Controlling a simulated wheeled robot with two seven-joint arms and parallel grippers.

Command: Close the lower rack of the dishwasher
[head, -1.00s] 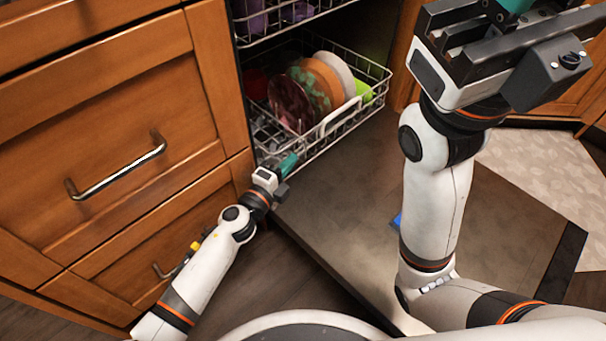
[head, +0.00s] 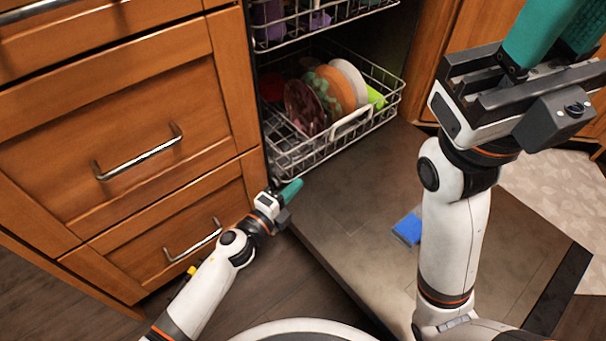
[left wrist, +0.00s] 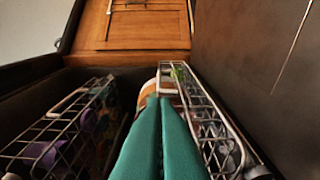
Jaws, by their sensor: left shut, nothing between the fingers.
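The lower rack (head: 345,138) of the dishwasher is pulled out above the open door (head: 400,190). Several plates (head: 315,98) stand in it. My left gripper (head: 291,190) is shut and empty, just in front of the rack's near left corner in the head view, with a small gap seen between them. In the left wrist view its teal fingers (left wrist: 158,100) are together and point along the lower rack (left wrist: 205,115), which lies on the right. My right gripper (head: 555,35) is raised at the top right, away from the rack; its fingertips are cut off.
The upper rack (head: 300,28) is also out, with purple dishes. Wooden drawers (head: 105,140) with metal handles flank the left side. A blue block (head: 408,228) lies on the door beside my right arm. The door surface before the rack is mostly clear.

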